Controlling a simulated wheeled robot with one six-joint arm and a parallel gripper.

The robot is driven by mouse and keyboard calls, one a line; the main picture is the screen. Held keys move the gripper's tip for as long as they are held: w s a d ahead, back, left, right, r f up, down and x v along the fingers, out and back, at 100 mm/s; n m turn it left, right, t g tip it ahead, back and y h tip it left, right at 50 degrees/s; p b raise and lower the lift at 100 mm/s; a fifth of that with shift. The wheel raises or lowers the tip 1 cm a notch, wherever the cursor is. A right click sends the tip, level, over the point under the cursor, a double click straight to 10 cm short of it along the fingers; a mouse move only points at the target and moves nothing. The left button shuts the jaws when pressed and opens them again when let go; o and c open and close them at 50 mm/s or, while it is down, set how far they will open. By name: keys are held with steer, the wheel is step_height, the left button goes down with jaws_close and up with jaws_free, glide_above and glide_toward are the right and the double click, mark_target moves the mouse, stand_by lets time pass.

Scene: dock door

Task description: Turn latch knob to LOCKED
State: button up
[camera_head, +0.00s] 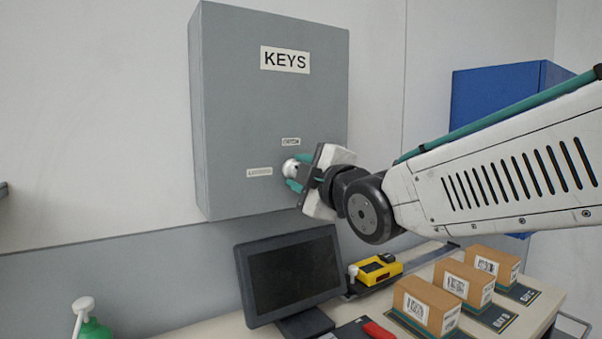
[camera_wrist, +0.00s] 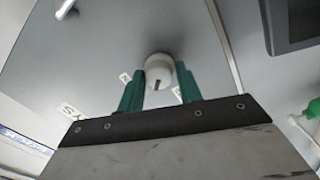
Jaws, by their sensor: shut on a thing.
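The grey key cabinet (camera_head: 240,110) marked KEYS hangs on the wall. Its round white latch knob (camera_head: 290,167) sits low on the front, with one small label above it and one to its left; their words are too small to read. My gripper (camera_head: 296,172) is at the knob, its teal fingers on either side of it. In the wrist view the knob (camera_wrist: 159,70) shows a dark mark on its face, between the two teal fingertips of my gripper (camera_wrist: 160,80). The gripper is shut on the knob. Which label the mark points to I cannot tell.
Below the cabinet is a desk with a dark monitor (camera_head: 292,275), a yellow device (camera_head: 376,270) and several cardboard boxes (camera_head: 427,304). A green bottle (camera_head: 92,329) stands at lower left. A blue cabinet (camera_head: 495,95) is at right. The wall left of the key cabinet is clear.

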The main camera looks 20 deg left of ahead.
steer(key=shift+n, duration=5)
steer(key=shift+r, duration=0.1)
steer(key=o, duration=0.8)
steer(key=shift+o, duration=0.2)
steer(key=v, duration=0.7)
steer(key=shift+s+d, duration=0.15)
steer(key=shift+d, duration=0.25)
